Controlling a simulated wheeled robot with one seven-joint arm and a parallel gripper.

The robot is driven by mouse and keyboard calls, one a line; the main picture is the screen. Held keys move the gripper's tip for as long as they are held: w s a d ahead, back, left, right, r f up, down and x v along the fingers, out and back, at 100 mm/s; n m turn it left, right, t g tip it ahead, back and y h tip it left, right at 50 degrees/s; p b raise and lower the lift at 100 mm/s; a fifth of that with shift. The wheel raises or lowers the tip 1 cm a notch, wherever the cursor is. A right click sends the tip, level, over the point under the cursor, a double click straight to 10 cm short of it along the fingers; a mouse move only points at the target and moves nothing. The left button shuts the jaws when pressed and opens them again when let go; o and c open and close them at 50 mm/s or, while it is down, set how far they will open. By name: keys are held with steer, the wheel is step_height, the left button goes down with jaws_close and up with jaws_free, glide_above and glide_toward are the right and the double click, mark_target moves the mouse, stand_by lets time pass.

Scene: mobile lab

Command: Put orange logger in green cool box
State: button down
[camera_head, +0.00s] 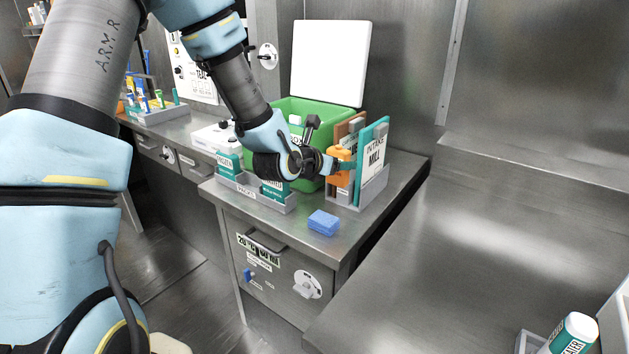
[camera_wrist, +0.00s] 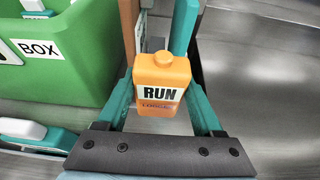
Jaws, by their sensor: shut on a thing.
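The orange logger (camera_wrist: 160,78) is a small orange block with a round knob on top and a label reading RUN. My gripper (camera_wrist: 158,108) is shut on it, with a teal finger on each side. In the head view the logger (camera_head: 340,165) is held in front of the rack of upright boards, right of the cool box. The green cool box (camera_head: 290,108) stands on the bench with its white lid (camera_head: 330,62) raised. It shows at the left in the wrist view (camera_wrist: 75,65), with a BOX label. My arm hides much of its front.
A grey rack (camera_head: 372,187) holds upright boards, one labelled INTAKE MILL (camera_head: 374,150). A grey tray (camera_head: 238,188) with teal-labelled packs sits before the cool box. A blue sponge-like block (camera_head: 323,222) lies near the bench's front edge. A bottle (camera_head: 574,333) stands at lower right.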

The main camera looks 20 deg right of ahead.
mark_target(337, 180)
steer(key=shift+s+d+f, duration=0.15)
steer(key=shift+d+f, duration=0.05)
steer(key=shift+d, duration=0.2)
step_height(337, 180, down, 5)
steer(key=shift+d+r+p, duration=0.1)
steer(key=shift+p, duration=0.3)
steer(key=shift+f+p, duration=0.35)
steer(key=shift+f, duration=1.9)
steer(key=shift+f, duration=0.1)
steer(key=shift+c, duration=0.2)
jaws_free()
